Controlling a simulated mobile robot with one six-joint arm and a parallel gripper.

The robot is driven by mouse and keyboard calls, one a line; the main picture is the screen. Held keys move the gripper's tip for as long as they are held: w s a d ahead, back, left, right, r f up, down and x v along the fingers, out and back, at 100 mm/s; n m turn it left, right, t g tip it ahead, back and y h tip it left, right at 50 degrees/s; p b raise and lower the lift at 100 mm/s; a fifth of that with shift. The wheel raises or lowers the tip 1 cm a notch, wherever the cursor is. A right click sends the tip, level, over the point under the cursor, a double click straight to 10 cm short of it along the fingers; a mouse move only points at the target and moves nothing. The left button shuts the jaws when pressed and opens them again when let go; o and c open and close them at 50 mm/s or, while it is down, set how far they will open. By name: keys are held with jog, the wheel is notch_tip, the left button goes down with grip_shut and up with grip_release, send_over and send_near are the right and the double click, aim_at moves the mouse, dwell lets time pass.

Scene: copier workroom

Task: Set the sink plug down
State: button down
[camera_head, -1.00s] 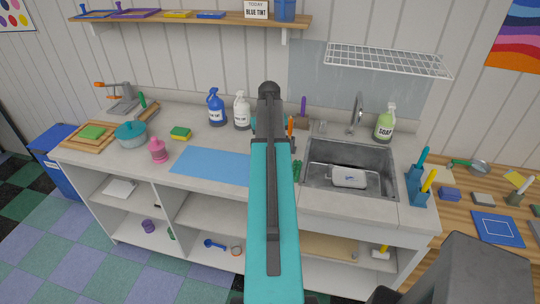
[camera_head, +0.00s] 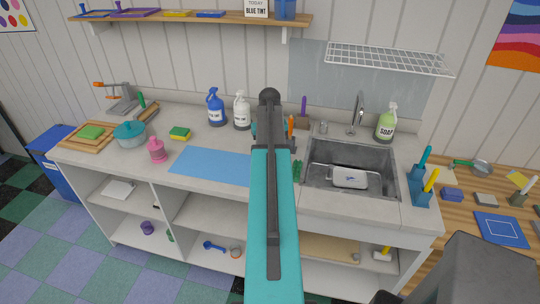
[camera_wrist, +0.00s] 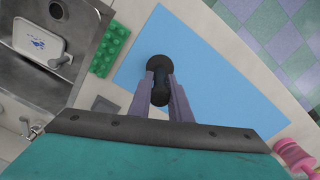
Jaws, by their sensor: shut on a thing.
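In the wrist view the black sink plug (camera_wrist: 158,66) is a dark round piece with a knob. My gripper (camera_wrist: 160,84) is shut on it, with one grey finger on each side. The plug is over the blue mat (camera_wrist: 200,95); I cannot tell whether it touches it. In the head view my arm hides the gripper and the plug. The mat (camera_head: 210,165) lies on the counter left of my arm. The steel sink (camera_head: 321,186) is to the right, with a white tub (camera_head: 349,177) in it.
A green brick (camera_wrist: 110,48) lies between the mat and the sink. A grey flat piece (camera_wrist: 104,107) is close to my gripper. A pink bottle (camera_wrist: 294,156) stands off one end of the mat. Spray bottles (camera_head: 216,108) stand behind. Much of the mat is bare.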

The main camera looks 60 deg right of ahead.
jog(key=shift+f, duration=0.15)
jog(key=c, duration=1.6)
grip_release()
jog(key=shift+c, duration=0.2)
jog(key=shift+r, duration=0.2)
jog(key=shift+r+b, duration=1.75)
jog(key=shift+r, duration=4.2)
